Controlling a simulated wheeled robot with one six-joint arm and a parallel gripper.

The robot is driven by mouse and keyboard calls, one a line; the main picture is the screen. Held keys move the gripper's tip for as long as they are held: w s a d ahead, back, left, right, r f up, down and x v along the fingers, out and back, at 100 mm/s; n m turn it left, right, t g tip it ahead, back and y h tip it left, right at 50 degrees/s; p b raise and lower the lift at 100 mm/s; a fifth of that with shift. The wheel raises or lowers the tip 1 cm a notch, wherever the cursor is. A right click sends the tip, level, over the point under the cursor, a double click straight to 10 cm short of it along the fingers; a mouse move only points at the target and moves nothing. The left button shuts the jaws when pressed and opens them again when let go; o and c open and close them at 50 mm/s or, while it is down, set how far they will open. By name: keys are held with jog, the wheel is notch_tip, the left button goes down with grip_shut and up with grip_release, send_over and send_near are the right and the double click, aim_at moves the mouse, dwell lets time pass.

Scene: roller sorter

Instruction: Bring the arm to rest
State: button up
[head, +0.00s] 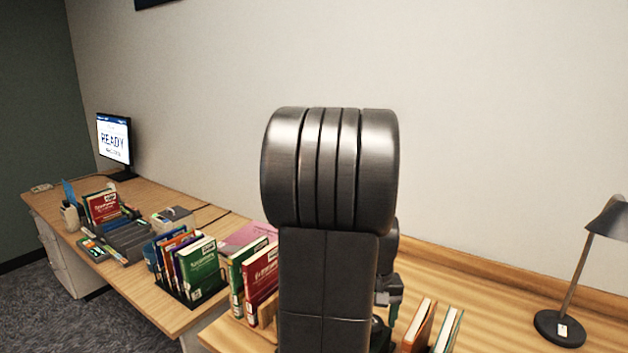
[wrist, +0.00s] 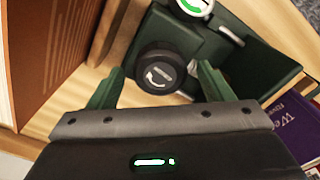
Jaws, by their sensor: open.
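My arm (head: 330,200) stands upright in the middle of the head view and hides much of the bench behind it. My gripper shows in the wrist view (wrist: 161,72) with its two green fingers spread apart. It is open and nothing is clamped in it. A black round part with a white curved mark (wrist: 160,76) shows between the fingertips, on or above a dark green body (wrist: 190,45). I cannot tell how far beyond the fingers it lies. In the head view the gripper is mostly hidden behind the arm.
A wooden desk (head: 150,305) on the left carries several books, a grey tray (head: 130,237) and a monitor (head: 114,138) reading READY. Red (head: 262,280) and orange (head: 418,325) books flank my arm.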

jog(key=shift+f, duration=0.45)
jog(key=shift+r, duration=0.15)
